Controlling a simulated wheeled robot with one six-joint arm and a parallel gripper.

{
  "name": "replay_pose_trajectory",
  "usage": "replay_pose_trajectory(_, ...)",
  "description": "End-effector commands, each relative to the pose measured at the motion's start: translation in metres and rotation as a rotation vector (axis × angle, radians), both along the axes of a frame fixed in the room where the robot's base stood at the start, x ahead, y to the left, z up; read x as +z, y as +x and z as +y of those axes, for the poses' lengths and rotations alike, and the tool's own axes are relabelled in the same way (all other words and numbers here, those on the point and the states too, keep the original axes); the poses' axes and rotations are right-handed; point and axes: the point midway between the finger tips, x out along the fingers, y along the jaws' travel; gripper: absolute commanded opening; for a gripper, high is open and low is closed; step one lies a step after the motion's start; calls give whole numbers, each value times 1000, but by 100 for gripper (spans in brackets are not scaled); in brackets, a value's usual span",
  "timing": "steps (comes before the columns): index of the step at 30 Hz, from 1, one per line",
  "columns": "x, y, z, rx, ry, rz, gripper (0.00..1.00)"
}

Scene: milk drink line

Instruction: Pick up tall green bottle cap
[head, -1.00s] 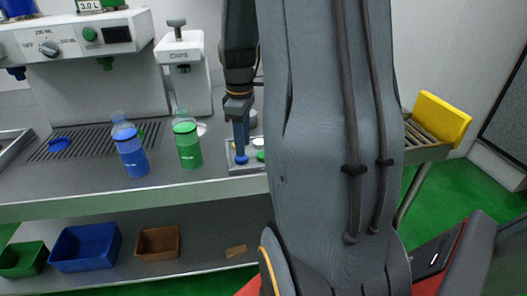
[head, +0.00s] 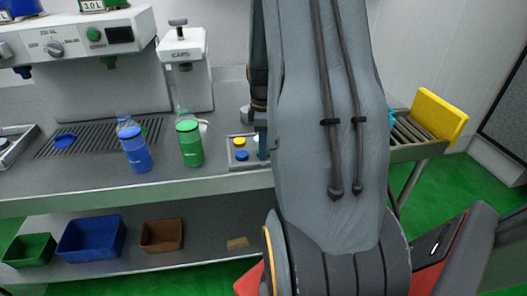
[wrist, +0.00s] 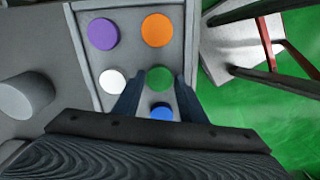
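The green cap (wrist: 159,79) lies on the grey cap tray (wrist: 86,45) in the wrist view, between white and blue caps. My gripper (wrist: 160,77) is open, with one finger on each side of the green cap; a small gap shows on both sides. Height above the tray is hard to tell. In the head view the tray (head: 233,166) is partly hidden by my arm, and the green cap is hidden. The bottle with green liquid (head: 190,148) stands upright on the counter left of the tray.
Purple (wrist: 103,34), orange (wrist: 157,30), white (wrist: 112,81) and blue (wrist: 161,112) caps share the tray. A yellow cap (head: 239,142) shows in the head view. A blue bottle (head: 135,151) stands farther left. A white caps dispenser (head: 184,70) stands behind.

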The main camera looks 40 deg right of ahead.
Motion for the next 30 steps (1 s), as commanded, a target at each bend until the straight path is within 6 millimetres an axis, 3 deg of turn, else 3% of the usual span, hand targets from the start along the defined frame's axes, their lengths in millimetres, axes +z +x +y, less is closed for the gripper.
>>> replay_pose_trajectory(8,-4,0,0,0,-1,-1,38)
replay_pose_trajectory(13,-4,0,0,0,-1,-1,12)
replay_pose_trajectory(23,1,1,0,0,-1,-1,12)
replay_pose_trajectory(30,36,2,-1,0,-4,-6,12)
